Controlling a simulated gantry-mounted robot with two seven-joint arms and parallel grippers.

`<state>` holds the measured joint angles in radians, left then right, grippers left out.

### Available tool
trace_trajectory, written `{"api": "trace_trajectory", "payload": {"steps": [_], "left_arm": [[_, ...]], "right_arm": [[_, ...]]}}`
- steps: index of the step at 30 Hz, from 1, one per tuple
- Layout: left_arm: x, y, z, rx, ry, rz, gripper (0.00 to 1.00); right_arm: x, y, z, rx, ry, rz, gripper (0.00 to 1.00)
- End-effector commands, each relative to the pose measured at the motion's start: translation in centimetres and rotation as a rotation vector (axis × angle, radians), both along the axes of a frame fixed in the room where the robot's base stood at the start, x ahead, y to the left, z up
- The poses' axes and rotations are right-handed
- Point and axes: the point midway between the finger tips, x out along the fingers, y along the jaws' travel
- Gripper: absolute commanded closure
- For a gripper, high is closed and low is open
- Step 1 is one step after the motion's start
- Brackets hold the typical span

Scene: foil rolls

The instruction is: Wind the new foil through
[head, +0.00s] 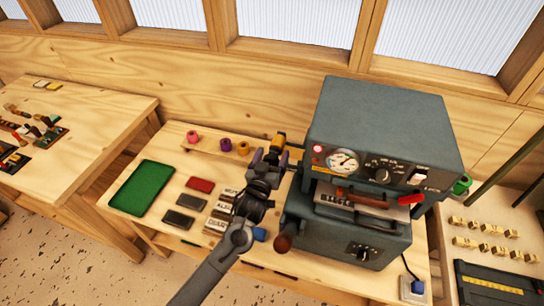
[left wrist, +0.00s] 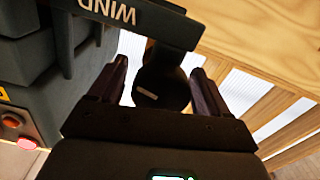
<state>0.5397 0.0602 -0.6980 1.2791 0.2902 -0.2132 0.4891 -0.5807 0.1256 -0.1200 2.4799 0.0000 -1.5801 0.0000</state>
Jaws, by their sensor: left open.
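The grey foil machine (head: 385,125) stands on the bench, with a dial, a knob and switches on its front. My left gripper (head: 268,158) is open at the machine's left side. A gold-orange roll (head: 278,142) shows just beyond its fingertips. In the left wrist view, a dark round knob (left wrist: 162,85) with a small pale mark lies between the open fingers, with gaps showing on both sides. A dark bar lettered WIND (left wrist: 120,12) crosses above it, upside down. A green roll (head: 462,185) sits at the machine's right side. My right gripper is not in view.
A wooden rack (head: 210,152) with pink, purple and gold rolls stands at the back left. A green mat (head: 142,187), small dark and red blocks and lettered plates lie left of my arm. A brown-knobbed lever (head: 287,241) sticks out at the machine's lower left.

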Motion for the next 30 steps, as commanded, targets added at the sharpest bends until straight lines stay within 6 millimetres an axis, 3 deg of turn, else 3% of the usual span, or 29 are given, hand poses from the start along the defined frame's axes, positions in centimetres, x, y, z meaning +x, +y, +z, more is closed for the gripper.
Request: {"api": "trace_trajectory", "payload": {"steps": [8, 18, 30], "left_arm": [[0.05, -0.04, -0.03, 0.000, 0.000, 0.000, 0.24], [0.04, -0.02, -0.04, 0.000, 0.001, 0.000, 0.74], [0.02, -0.06, 0.03, 0.078, -0.023, 0.000, 0.74]], "right_arm": [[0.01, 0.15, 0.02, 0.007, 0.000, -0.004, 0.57], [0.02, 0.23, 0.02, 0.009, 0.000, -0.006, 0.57], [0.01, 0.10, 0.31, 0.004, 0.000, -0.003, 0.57]]}}
